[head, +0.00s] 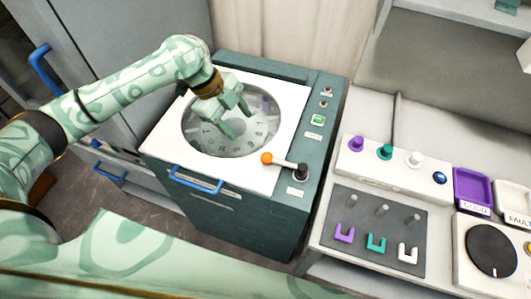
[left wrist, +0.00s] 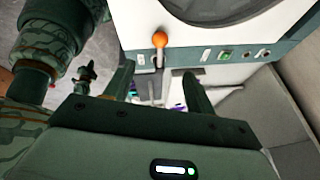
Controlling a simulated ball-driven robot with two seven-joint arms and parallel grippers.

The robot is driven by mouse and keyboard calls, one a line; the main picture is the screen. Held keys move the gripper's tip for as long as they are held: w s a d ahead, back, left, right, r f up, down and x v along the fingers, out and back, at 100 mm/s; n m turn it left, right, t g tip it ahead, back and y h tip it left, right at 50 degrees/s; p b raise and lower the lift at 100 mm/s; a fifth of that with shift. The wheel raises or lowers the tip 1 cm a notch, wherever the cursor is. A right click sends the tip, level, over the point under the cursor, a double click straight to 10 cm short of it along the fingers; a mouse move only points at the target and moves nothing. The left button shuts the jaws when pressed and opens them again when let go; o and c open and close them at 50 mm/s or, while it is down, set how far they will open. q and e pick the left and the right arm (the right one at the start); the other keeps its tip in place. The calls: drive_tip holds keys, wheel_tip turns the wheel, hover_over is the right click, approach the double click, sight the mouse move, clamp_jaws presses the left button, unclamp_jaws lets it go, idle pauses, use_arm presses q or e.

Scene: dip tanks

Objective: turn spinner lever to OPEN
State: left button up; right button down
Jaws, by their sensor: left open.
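The spinner is a dark green cabinet with a white top (head: 277,108) and a round clear lid (head: 200,142). Its lever has an orange knob (head: 266,158) and a grey arm running right to a dark pivot (head: 301,172) on the green side panel. In the left wrist view the orange knob (left wrist: 159,40) is beyond the fingertips, near the panel edge. My left gripper (head: 236,118) is open and empty over the round lid, up and left of the knob in the head view, apart from the lever. The lever's labels are too small to read.
A green button (head: 317,120) sits on the spinner's panel. A blue handle (head: 196,180) is on its front. At right are a rack with coloured knobs (head: 384,152), a dark board with pegs (head: 345,204), a purple tray (head: 472,207) and a black disc (head: 491,250).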

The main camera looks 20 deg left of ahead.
sight(264, 154)
use_arm(q)
drive_tip(key=b+x, duration=0.3)
drive_tip(key=x, duration=1.2)
drive_tip(key=shift+w+d+f, duration=0.1)
drive_tip(key=shift+d+f, duration=0.1)
drive_tip(key=shift+f, duration=0.05)
